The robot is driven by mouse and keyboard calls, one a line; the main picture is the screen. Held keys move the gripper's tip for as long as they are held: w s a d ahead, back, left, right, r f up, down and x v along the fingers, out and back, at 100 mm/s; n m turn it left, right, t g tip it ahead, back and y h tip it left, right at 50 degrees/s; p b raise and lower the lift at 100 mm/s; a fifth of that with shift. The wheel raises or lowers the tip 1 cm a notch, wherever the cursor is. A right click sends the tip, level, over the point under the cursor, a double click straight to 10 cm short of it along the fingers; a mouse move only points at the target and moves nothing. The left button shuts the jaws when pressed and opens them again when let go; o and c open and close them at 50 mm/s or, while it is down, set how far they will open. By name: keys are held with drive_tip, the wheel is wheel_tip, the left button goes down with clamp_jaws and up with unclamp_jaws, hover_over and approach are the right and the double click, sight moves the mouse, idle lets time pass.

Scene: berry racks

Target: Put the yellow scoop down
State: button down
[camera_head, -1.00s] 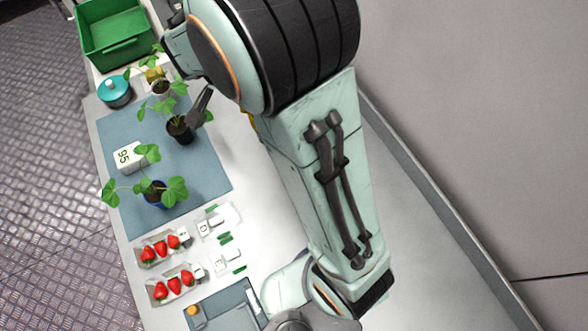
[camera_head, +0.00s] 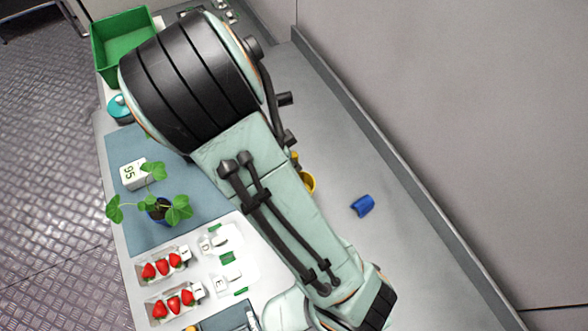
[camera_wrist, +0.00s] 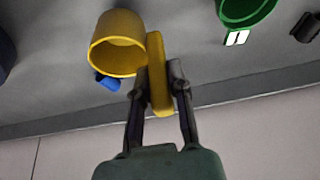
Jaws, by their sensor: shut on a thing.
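The yellow scoop (camera_wrist: 118,45) shows in the wrist view with its round cup open toward the camera and its handle between my fingers. My gripper (camera_wrist: 160,80) is shut on that handle. In the head view only part of the yellow scoop (camera_head: 309,182) shows beside my arm, over the grey-white tabletop. My arm hides most of the gripper there. I cannot tell whether the scoop touches the surface.
A blue object (camera_head: 362,206) lies on the bare table right of the scoop. A raised edge (camera_head: 405,180) runs along the wall. A green round container (camera_wrist: 247,8) shows in the wrist view. A potted plant (camera_head: 158,208) and strawberry trays (camera_head: 168,278) stand left.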

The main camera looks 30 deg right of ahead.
drive_tip(key=shift+f, duration=1.6)
drive_tip(key=shift+f, duration=0.15)
drive_tip(key=c, duration=1)
unclamp_jaws()
drive_tip(key=shift+c, duration=0.2)
drive_tip(key=v, duration=1.2)
drive_tip(key=s+a+r+n+y, duration=0.1)
drive_tip(key=s+r+n+y, duration=0.1)
drive_tip(key=s+n, duration=0.6)
drive_tip(key=s+a+r+n+y, duration=0.2)
drive_tip(key=s+r+n, duration=0.3)
drive_tip(key=s+n, duration=0.3)
drive_tip(key=n+y, duration=0.1)
drive_tip(key=n, duration=0.2)
drive_tip(key=shift+a+r, duration=0.2)
drive_tip(key=shift+r, duration=0.05)
